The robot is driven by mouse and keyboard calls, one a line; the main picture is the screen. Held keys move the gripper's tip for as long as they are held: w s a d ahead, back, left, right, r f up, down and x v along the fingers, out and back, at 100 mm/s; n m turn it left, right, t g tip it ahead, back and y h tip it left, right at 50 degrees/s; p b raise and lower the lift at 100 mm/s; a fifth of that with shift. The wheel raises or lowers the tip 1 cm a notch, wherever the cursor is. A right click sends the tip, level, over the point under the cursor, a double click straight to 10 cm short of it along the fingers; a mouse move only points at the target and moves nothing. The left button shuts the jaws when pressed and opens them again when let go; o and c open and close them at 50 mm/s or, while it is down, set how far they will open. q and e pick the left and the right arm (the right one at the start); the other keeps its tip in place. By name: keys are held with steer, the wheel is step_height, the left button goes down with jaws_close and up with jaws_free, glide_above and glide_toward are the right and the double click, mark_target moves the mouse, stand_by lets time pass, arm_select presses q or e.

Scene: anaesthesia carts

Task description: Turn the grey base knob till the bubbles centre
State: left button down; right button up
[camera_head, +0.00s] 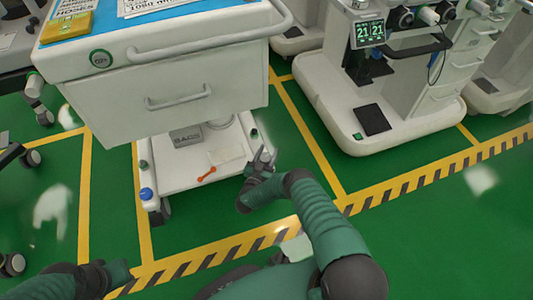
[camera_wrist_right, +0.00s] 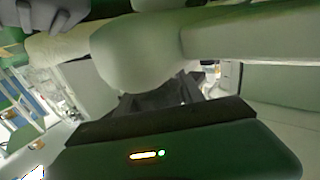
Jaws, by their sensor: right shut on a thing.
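The white cart's low base (camera_head: 185,172) shows in the head view, with a blue knob (camera_head: 146,194) at its front left corner. A dark green knob (camera_head: 253,133) is at its back right. My right gripper (camera_head: 264,156) is at the base's front right corner and is shut on the grey base knob, which it and the wrist hide. In the right wrist view, a pale rounded shape (camera_wrist_right: 140,55) covers the fingertips. No bubbles can be made out in either view. Only links of my left arm show at the lower left.
An orange-red tool (camera_head: 207,174) lies on the base. The cart's drawer body (camera_head: 180,100) overhangs the base from above. A second white cart (camera_head: 365,105) stands at the right. Green floor with yellow lines is open between them.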

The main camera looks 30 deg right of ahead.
steer(key=shift+s+m+g+h, duration=0.15)
steer(key=shift+m+g+h, duration=0.4)
steer(key=shift+g, duration=0.25)
steer(key=o, duration=1.3)
steer(key=shift+o, duration=0.2)
steer(key=shift+f, duration=0.1)
